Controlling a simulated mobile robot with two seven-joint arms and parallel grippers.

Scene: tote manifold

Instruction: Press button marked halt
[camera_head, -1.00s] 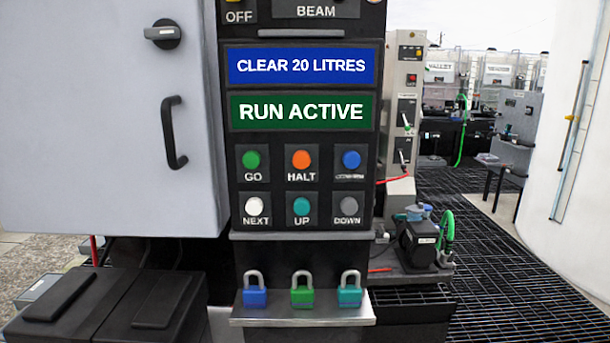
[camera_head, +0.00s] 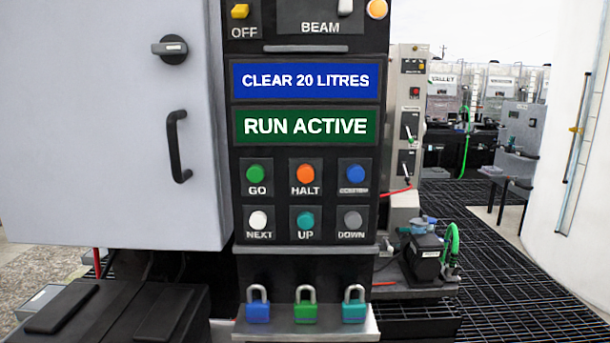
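The orange button marked HALT (camera_head: 305,173) is in the upper row of the control panel (camera_head: 306,235), between the green GO button (camera_head: 255,173) and a blue button (camera_head: 355,173) whose label is too blurred to read. Below are the white NEXT button (camera_head: 258,220), the teal UP button (camera_head: 305,220) and the grey DOWN button (camera_head: 353,219). A green display (camera_head: 305,126) above reads RUN ACTIVE, and a blue display (camera_head: 305,79) reads CLEAR 20 LITRES. Neither of my grippers shows in the head view.
A shelf (camera_head: 290,329) with three padlocks juts out below the buttons. A grey cabinet door (camera_head: 90,130) with a black handle (camera_head: 177,147) stands at left. Black boxes (camera_head: 115,315) fill the lower left. Dark grating floor (camera_head: 510,275) lies open at right.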

